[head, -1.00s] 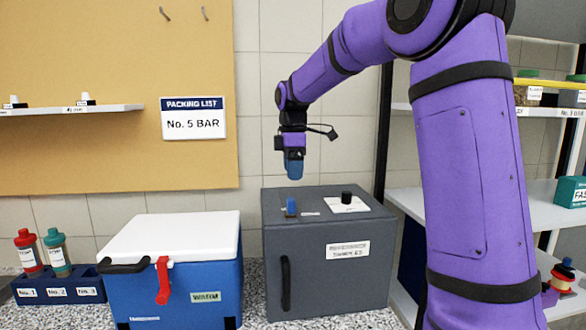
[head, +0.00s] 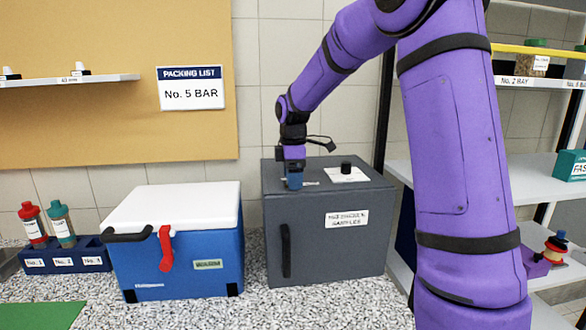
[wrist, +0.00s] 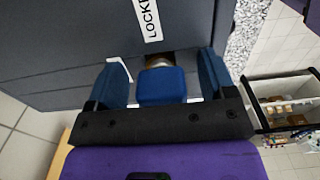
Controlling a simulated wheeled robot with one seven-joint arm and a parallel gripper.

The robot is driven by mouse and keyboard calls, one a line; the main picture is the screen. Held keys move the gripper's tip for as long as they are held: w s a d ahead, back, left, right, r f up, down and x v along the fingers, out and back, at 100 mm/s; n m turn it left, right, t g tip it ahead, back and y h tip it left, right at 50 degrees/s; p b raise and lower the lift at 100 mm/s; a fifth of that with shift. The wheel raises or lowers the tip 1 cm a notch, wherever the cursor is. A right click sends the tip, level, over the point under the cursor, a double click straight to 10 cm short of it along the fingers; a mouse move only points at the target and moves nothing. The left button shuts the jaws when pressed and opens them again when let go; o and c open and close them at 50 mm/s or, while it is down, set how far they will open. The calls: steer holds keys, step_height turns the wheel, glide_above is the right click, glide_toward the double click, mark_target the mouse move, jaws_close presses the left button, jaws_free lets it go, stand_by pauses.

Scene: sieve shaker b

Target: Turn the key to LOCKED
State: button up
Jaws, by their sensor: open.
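The key has a blue head (wrist: 161,86) on a brass-coloured base, on top of the grey cabinet (head: 350,250). In the wrist view it stands between the two blue fingers of my gripper (wrist: 170,82). The fingers are open, with a gap on each side of the key head. In the head view my gripper (head: 294,183) is low over the cabinet's left top and hides the key. A white label (wrist: 148,18) reading "LOCKE…", cut off by the frame edge, lies on the cabinet top beyond the key.
A black knob (head: 346,167) on a white plate stands right of my gripper on the cabinet top. A blue cooler (head: 190,265) with a white lid and red latch stands to the left. Shelves (head: 550,175) are at the right.

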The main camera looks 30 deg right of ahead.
steer(key=c, duration=1)
steer(key=m, duration=0.4)
steer(key=shift+m, duration=0.4)
steer(key=m, duration=0.4)
steer(key=shift+m, duration=0.6)
steer(key=m, duration=0.4)
steer(key=shift+d, duration=0.1)
steer(key=shift+o, duration=0.2)
steer(key=m, duration=0.4)
steer(key=shift+d, duration=0.1)
